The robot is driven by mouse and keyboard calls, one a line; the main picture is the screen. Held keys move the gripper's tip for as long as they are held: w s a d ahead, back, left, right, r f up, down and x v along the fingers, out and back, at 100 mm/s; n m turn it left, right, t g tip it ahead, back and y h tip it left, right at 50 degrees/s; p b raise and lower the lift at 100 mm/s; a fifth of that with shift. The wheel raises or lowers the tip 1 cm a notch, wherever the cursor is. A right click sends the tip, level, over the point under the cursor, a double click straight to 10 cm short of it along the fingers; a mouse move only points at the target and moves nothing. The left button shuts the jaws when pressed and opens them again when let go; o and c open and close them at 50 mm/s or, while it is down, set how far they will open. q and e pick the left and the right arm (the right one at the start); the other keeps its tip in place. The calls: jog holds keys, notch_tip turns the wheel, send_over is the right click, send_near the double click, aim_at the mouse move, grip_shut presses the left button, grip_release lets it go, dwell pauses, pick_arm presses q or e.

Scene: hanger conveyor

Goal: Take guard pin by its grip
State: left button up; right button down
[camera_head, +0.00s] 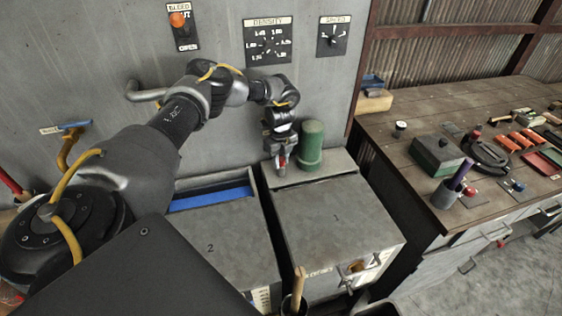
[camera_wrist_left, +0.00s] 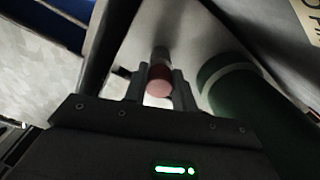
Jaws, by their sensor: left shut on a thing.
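The guard pin shows in the left wrist view as a short rod with a pinkish-red rounded grip (camera_wrist_left: 159,82) facing the camera. My left gripper (camera_wrist_left: 157,92) is shut on this grip, one finger on each side. In the head view my left gripper (camera_head: 281,163) points down at the back of the grey box marked 1 (camera_head: 335,222), left of a green cylinder (camera_head: 311,143). A little red of the pin shows between the fingers there. The pin's far end is hidden. My right gripper is in neither view.
The green cylinder stands close beside the left gripper, also in the wrist view (camera_wrist_left: 245,100). A grey box marked 2 (camera_head: 222,245) with a blue strip lies to the left. The wall panel (camera_head: 330,75) rises behind. A wooden bench (camera_head: 420,125) with several tools is at right.

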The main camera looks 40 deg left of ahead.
aim_at(281, 159)
pick_arm(q)
jog(key=shift+w+r, duration=0.1)
jog(key=shift+r, duration=0.3)
jog(key=r+b, duration=0.1)
jog(key=r, duration=0.1)
jog(key=r+b, duration=0.1)
jog(key=r, duration=0.1)
jog(key=r+b, duration=0.1)
jog(key=r, duration=0.1)
jog(key=shift+s+d, duration=0.25)
jog(key=shift+d, duration=0.05)
jog(key=s+d+b, duration=0.3)
jog(key=s+d, duration=0.7)
jog(key=d, duration=0.4)
jog(key=shift+d, duration=0.15)
jog(key=shift+r, duration=0.1)
